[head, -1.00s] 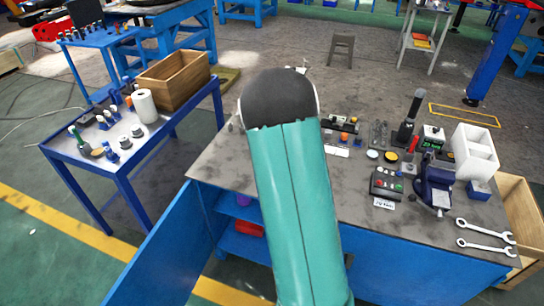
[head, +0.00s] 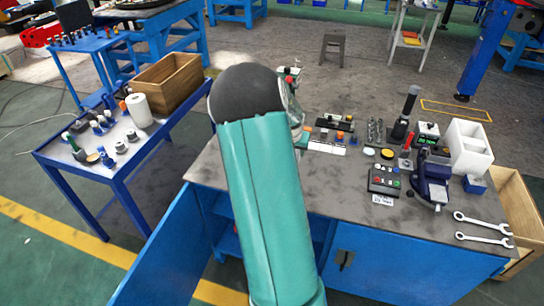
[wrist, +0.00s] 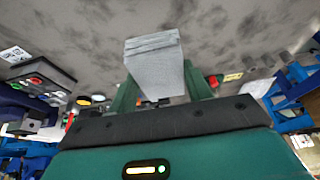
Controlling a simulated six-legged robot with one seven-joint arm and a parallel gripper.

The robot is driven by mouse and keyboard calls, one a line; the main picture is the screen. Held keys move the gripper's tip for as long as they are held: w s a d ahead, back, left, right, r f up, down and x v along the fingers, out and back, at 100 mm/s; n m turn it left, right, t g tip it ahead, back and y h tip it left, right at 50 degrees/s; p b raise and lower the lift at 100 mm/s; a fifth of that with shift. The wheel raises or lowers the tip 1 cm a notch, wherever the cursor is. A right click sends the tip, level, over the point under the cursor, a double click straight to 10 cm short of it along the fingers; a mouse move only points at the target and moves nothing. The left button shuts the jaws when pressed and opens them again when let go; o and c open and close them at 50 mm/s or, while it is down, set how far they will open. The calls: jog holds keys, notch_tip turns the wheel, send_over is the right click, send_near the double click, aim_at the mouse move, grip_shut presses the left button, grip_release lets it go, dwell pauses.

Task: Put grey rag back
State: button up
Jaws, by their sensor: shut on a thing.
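In the wrist view the grey rag (wrist: 155,62) is a light grey folded block. My gripper (wrist: 160,92) is shut on it, with one green finger on each side. The rag juts out beyond the fingers, with the grey worktop behind it; I cannot tell how far above the top it is. In the head view my arm hides the rag and the fingers; only part of my wrist shows beside the dark elbow.
The grey workbench (head: 330,185) holds a black button box (head: 384,181), a blue vise (head: 433,182), a white divided box (head: 468,147) and two wrenches (head: 484,229) at right. A blue side table (head: 92,165) carries a wooden crate (head: 168,84) and a paper roll (head: 139,111).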

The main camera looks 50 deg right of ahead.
jog(key=shift+d+r, duration=0.1)
jog(key=shift+r, duration=0.05)
jog(key=w+d+f, duration=0.2)
jog(key=w+f, duration=0.1)
jog(key=w+d+f, duration=0.3)
jog(key=w, duration=0.1)
jog(key=w+d+f, duration=0.3)
jog(key=shift+w, duration=0.35)
jog(key=shift+w+d+f, duration=0.15)
jog(key=shift+w+f, duration=0.05)
jog(key=shift+f, duration=0.2)
jog(key=shift+w+f, duration=0.1)
jog(key=shift+f, duration=1.5)
jog(key=shift+f, duration=0.1)
jog(key=o, duration=0.9)
jog(key=shift+o, duration=0.2)
